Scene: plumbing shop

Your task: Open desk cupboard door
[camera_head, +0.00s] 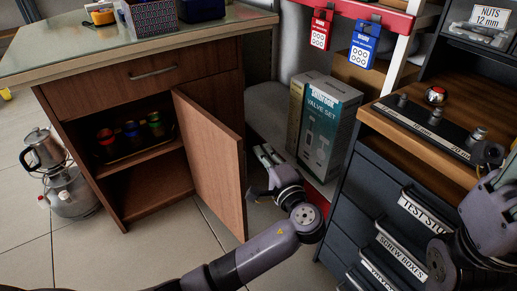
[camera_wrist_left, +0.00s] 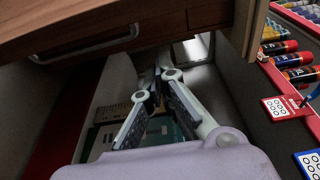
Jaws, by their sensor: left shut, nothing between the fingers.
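The wooden desk (camera_head: 110,62) has a cupboard below its drawer. The cupboard door (camera_head: 212,160) stands wide open, swung out to the right, and the shelves inside are exposed. My left gripper (camera_head: 260,172) is just right of the door's outer face, with a small gap seeming to separate them; contact cannot be told. In the left wrist view its fingers (camera_wrist_left: 160,74) are shut with nothing between them. My right arm is at the right edge, its gripper (camera_head: 487,155) partly cut off and its jaws unclear.
Several coloured cans (camera_head: 130,132) stand on the cupboard's upper shelf. A valve set box (camera_head: 322,122) is close behind my left gripper. A dark drawer cabinet (camera_head: 365,185) stands at right. The floor before the desk is clear.

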